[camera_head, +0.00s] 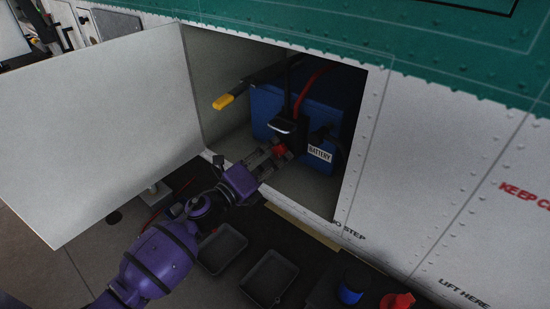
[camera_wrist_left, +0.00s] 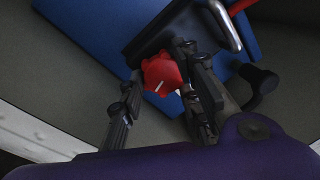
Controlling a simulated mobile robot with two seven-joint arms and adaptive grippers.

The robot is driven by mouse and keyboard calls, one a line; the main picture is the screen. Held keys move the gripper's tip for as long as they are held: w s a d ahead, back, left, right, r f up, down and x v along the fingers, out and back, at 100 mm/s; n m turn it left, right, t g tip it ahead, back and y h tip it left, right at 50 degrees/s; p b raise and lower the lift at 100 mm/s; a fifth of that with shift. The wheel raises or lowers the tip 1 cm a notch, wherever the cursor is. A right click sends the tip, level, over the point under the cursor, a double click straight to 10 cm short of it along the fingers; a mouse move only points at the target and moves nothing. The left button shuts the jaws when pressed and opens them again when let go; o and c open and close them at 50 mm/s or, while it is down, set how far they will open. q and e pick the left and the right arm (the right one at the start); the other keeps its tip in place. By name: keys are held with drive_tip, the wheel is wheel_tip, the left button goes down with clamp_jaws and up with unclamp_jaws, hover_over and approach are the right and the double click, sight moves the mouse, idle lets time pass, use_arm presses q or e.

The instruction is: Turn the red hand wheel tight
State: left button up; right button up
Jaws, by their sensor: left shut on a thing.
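The red hand wheel (camera_head: 280,150) is on the black connector (camera_head: 288,128) at the front of the blue battery (camera_head: 270,105), inside the open bay. In the left wrist view the red wheel (camera_wrist_left: 162,72) shows a white mark on its face. My left gripper (camera_head: 274,153) reaches into the bay and is shut on the wheel; its dark fingers (camera_wrist_left: 158,88) are on either side of it. Part of the wheel is hidden behind a finger. My right gripper is not in view.
The bay door (camera_head: 95,125) stands open at the left. A yellow-ended handle (camera_head: 224,102) sticks out above my gripper. Red and black cables run above the battery. Black trays (camera_head: 221,248), a blue item (camera_head: 350,294) and a red item (camera_head: 397,300) are below the bay.

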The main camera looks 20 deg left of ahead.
use_arm(q)
drive_tip(key=shift+s+a+f+m+g, duration=0.1)
drive_tip(key=shift+f+m+g, duration=0.3)
drive_tip(key=shift+m, duration=1.3)
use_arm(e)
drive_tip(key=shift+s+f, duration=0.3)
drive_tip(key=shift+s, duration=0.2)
use_arm(q)
drive_tip(key=o, duration=1)
drive_tip(key=shift+a, duration=0.1)
drive_tip(key=shift+c, duration=0.2)
drive_tip(key=shift+o, duration=0.4)
drive_tip(key=shift+r, duration=0.25)
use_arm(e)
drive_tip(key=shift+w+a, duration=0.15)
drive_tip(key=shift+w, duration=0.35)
